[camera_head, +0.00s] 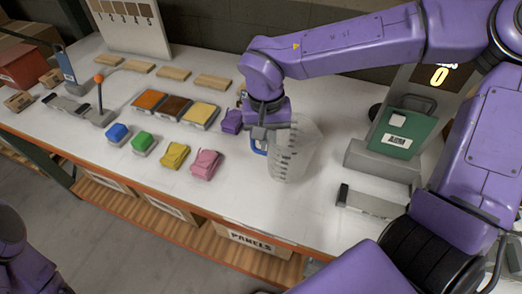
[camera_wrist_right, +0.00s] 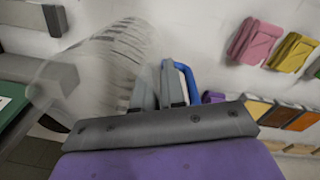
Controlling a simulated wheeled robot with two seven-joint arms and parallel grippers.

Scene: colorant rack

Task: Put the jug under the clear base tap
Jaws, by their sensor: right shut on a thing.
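The clear jug (camera_head: 295,151) with dark measuring marks and a blue handle (camera_head: 257,147) is at the middle of the bench in the head view. My right gripper (camera_head: 268,132) is shut on the jug's handle, on the jug's left side. In the right wrist view the jug (camera_wrist_right: 105,62) is left of the gripper fingers (camera_wrist_right: 160,80), and the blue handle (camera_wrist_right: 190,82) shows beside them. I cannot tell whether the jug's bottom touches the bench. A green tank (camera_head: 407,128) with a white label stands on the right; I cannot make out a tap. My left gripper is out of view.
A grey block (camera_head: 382,163) and a grey bar (camera_head: 370,203) lie near the green tank. Left of the jug are coloured pouches, including a pink one (camera_head: 205,164), and trays of powder (camera_head: 200,113). White bench (camera_head: 290,215) is bare in front of the jug.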

